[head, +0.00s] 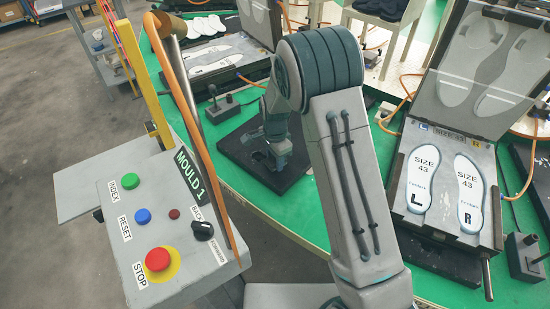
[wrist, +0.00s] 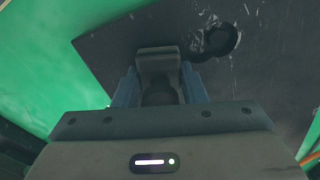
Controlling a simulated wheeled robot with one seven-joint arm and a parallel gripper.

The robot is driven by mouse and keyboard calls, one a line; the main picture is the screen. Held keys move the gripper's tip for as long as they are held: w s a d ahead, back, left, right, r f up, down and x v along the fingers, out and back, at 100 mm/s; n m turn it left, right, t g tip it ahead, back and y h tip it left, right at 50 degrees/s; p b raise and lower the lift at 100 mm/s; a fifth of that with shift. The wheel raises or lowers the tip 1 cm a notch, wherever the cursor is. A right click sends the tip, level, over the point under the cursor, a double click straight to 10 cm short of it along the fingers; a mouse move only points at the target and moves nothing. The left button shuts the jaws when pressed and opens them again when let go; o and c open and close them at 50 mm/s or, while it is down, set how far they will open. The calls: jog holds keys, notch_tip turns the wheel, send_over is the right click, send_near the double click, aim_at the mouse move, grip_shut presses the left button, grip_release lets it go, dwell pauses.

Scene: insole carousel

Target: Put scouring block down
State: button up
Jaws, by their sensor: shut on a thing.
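My gripper (head: 270,160) points down over a dark square plate (head: 240,150) on the green table, left of the middle in the head view. In the wrist view my gripper (wrist: 160,84) has its two bluish fingers on either side of a dark grey block, the scouring block (wrist: 157,60). The fingers are shut on it. The black plate (wrist: 265,65) lies beneath, with a dark round patch (wrist: 215,40) and pale scuffs beside the block. I cannot tell whether the block touches the plate. In the head view the block is not clearly distinguishable.
A control panel (head: 130,225) with coloured buttons stands at the left. An open mould (head: 428,218) with size 43 insoles stands at the right, another mould (head: 215,65) behind. Orange hoses cross the green table (head: 290,210).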

jog(key=shift+s+f+b, duration=0.2)
jog(key=shift+f+b, duration=0.3)
jog(key=shift+f, duration=0.15)
jog(key=o, duration=1)
jog(key=shift+f, duration=0.15)
jog(key=shift+o, duration=0.2)
jog(key=shift+d, duration=0.1)
jog(key=shift+r+p, duration=0.7)
jog(key=r, duration=1.2)
jog(key=shift+w+r+b, duration=0.2)
jog(key=shift+b, duration=0.15)
jog(key=s+d+r+n+t, duration=0.1)
jog(key=s+d+r+n, duration=0.2)
jog(key=s+d, duration=0.2)
jog(key=s+d+r+n+t, duration=0.1)
jog(key=s+d+r+n, duration=0.2)
jog(key=s, duration=0.8)
jog(key=s+d+r+n, duration=0.4)
jog(key=s+d, duration=0.3)
jog(key=s, duration=0.2)
jog(key=shift+d+n+t, duration=0.3)
jog(key=shift+n+t, duration=0.1)
jog(key=shift+n, duration=0.1)
